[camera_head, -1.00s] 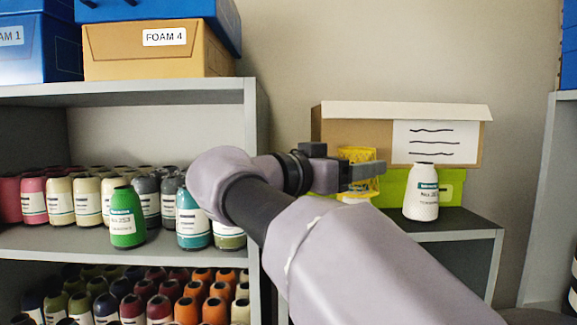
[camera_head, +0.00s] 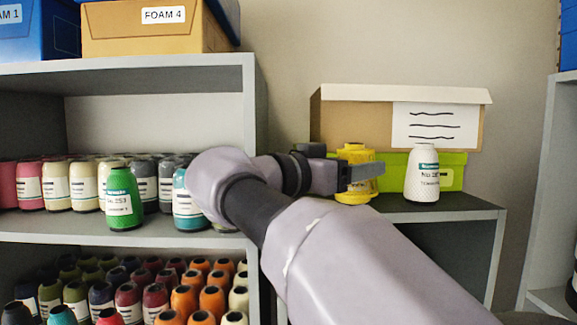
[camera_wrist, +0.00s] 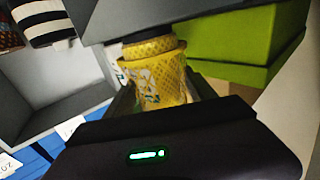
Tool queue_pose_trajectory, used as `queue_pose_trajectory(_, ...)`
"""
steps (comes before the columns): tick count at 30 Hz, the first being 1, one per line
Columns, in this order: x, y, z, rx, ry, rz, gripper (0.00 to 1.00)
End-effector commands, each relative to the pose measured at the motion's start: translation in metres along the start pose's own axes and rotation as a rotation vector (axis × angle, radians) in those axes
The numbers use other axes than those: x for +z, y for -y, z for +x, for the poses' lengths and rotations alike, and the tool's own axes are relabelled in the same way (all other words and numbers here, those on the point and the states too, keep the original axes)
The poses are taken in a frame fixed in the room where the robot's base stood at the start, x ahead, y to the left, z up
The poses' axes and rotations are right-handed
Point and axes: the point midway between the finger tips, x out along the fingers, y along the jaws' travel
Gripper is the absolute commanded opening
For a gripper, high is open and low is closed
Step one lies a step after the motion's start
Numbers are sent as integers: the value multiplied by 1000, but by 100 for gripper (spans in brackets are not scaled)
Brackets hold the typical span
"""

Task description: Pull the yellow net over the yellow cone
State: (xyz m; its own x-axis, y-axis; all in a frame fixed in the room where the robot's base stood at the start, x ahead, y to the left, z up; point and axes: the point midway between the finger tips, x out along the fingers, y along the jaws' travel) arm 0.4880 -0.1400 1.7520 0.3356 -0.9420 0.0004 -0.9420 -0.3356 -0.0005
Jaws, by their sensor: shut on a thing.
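The yellow cone (camera_head: 356,151) stands upright on the dark top of the low right cabinet. The yellow net (camera_head: 355,185) is around it, with a wider rim low down near the cabinet top. In the wrist view the net (camera_wrist: 165,88) shows as mesh over the cone's side, with a pale label behind it. My gripper (camera_head: 372,172) is at the cone's side and shut on the net. Its fingers hide part of the cone and net, and I cannot tell exactly how far down the net reaches.
A white netted cone (camera_head: 422,177) stands to the right on the same cabinet top (camera_head: 460,207). A green box (camera_head: 453,172) and a cardboard box (camera_head: 352,125) stand behind. A shelf of many cones, with a green one (camera_head: 123,202) in front, is at left.

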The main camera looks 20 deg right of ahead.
Motion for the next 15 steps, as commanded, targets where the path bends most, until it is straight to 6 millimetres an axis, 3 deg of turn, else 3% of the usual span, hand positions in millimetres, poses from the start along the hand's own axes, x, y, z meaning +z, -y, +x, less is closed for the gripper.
queue_pose_trajectory(2,0,0,0,0,0,0,21)
queue_pose_trajectory(3,0,0,0,0,0,0,70)
queue_pose_trajectory(6,0,0,0,0,0,0,90)
queue_pose_trajectory(15,0,0,0,0,0,0,90)
